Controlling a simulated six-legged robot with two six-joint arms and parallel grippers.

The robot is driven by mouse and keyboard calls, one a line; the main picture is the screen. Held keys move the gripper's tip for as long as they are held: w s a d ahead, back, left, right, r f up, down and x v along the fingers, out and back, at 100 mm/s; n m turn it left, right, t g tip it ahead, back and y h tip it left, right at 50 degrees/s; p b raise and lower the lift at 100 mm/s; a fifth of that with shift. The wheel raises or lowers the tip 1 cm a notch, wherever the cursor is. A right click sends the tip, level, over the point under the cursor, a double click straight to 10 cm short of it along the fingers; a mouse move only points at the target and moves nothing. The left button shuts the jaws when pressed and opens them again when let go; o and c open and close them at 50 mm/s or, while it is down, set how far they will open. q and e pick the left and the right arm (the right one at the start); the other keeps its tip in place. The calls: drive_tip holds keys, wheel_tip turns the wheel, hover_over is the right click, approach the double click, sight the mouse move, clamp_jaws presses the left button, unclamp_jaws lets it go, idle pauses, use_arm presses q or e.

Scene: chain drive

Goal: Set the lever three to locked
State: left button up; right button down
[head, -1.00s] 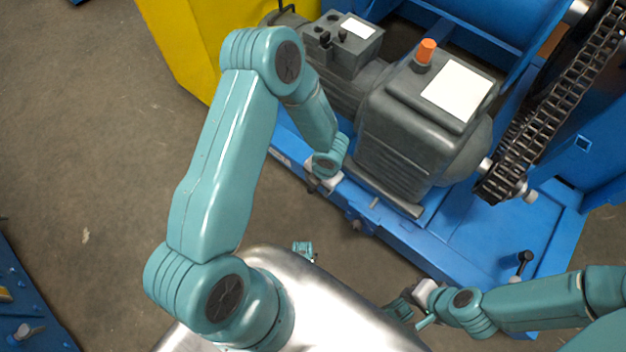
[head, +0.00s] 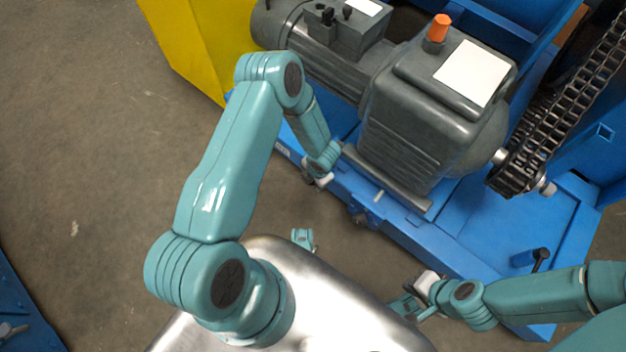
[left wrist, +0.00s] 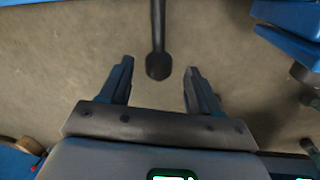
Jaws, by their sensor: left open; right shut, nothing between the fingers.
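A dark lever (left wrist: 158,45) with a rounded end reaches down from the top of the left wrist view. Its end lies between the open fingers of my left gripper (left wrist: 159,85), and I see no contact. In the head view my left gripper (head: 317,182) is small and partly hidden by its wrist, at the front edge of the blue base. Another black-handled lever (head: 541,256) stands on the base at the right, behind my right arm. No label shows which lever is number three. My right gripper (head: 405,306) is shut and empty, in front of the base.
A grey motor and gearbox (head: 415,150) with an orange cap (head: 438,28) sits on the blue base (head: 470,245). A chain (head: 565,110) runs up at the right. A yellow panel (head: 200,45) stands at the back left. Concrete floor (head: 90,150) at the left is clear.

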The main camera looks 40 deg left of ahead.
use_arm(q)
drive_tip(key=shift+w+a+f, duration=0.1)
drive_tip(key=shift+a+f, duration=0.1)
drive_tip(key=shift+f, duration=0.6)
clamp_jaws()
